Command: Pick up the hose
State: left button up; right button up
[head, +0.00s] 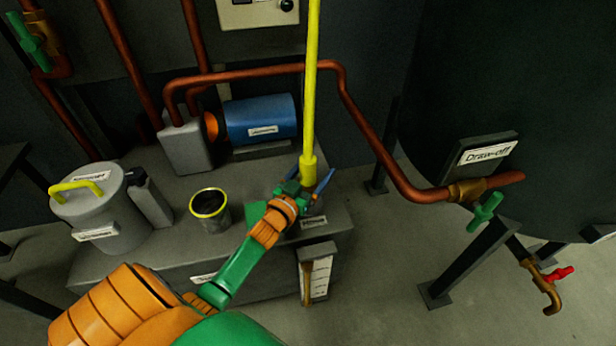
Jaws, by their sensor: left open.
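A yellow hose (310,90) hangs straight down from the top edge of the head view and ends in a thicker yellow collar (308,168). My left gripper (308,187) is at this lower end, above the front right part of the grey plinth. Its fingers are open, with one blue finger visible to the right of the collar. I cannot tell whether the fingers touch the hose. The upper end of the hose is out of view. My right gripper is not in view.
A dark cup with a yellow rim (210,204), a grey lidded can (104,208) and a blue motor (262,120) stand on the plinth (150,262). A copper pipe (375,135) runs behind the hose to the draw-off valve (485,211).

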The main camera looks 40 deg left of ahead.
pick_arm(q)
grip_shut()
